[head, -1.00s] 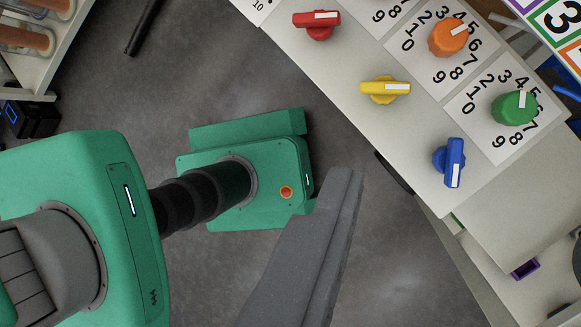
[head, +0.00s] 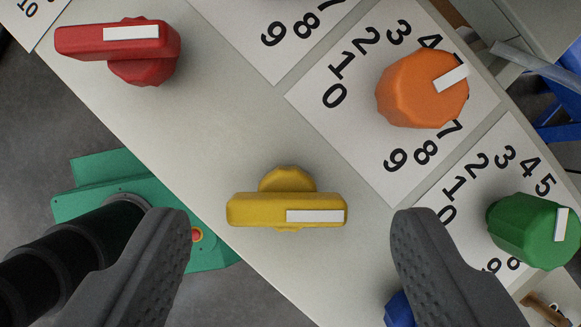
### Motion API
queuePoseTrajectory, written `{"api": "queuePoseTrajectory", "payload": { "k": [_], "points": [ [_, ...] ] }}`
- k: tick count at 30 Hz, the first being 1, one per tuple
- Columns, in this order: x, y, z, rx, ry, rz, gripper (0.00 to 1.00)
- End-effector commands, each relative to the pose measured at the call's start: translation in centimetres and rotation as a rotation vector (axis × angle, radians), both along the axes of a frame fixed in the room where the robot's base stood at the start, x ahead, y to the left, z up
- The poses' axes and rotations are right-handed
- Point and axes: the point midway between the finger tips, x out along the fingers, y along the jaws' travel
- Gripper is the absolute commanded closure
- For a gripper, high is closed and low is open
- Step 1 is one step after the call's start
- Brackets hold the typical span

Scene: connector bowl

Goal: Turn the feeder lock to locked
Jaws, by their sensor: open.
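No knob in view carries a readable name, so I cannot tell which one is the feeder lock. A yellow lever knob (head: 270,209) with a white stripe on its right half lies between my open fingers. My gripper (head: 291,222) is open and empty, with one finger on each side of the yellow knob and apart from it. A red lever knob (head: 126,45) with a white stripe sits at the upper left. A blue knob (head: 398,310) is mostly hidden behind my right finger.
An orange dial (head: 415,90) and a green dial (head: 520,228) stand on white numbered plates to the right. The pale panel (head: 215,130) is bare around the yellow knob. Dark floor (head: 50,120) lies beyond its left edge.

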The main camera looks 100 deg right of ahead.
Motion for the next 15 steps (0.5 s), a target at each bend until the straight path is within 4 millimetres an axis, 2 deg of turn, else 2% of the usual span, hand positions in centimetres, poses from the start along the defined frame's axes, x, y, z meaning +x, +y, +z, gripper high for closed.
{"api": "queuePoseTrajectory", "payload": {
  "k": [6, 14, 15],
  "points": [
    [0.12, 0.45, -1.09, 0.001, -0.002, -0.002, 0.40],
    [0.14, 0.45, -1.16, 0.001, -0.002, -0.002, 0.40],
    [0.14, 0.44, -1.16, 0.001, -0.002, -0.002, 0.48]
  ]
}}
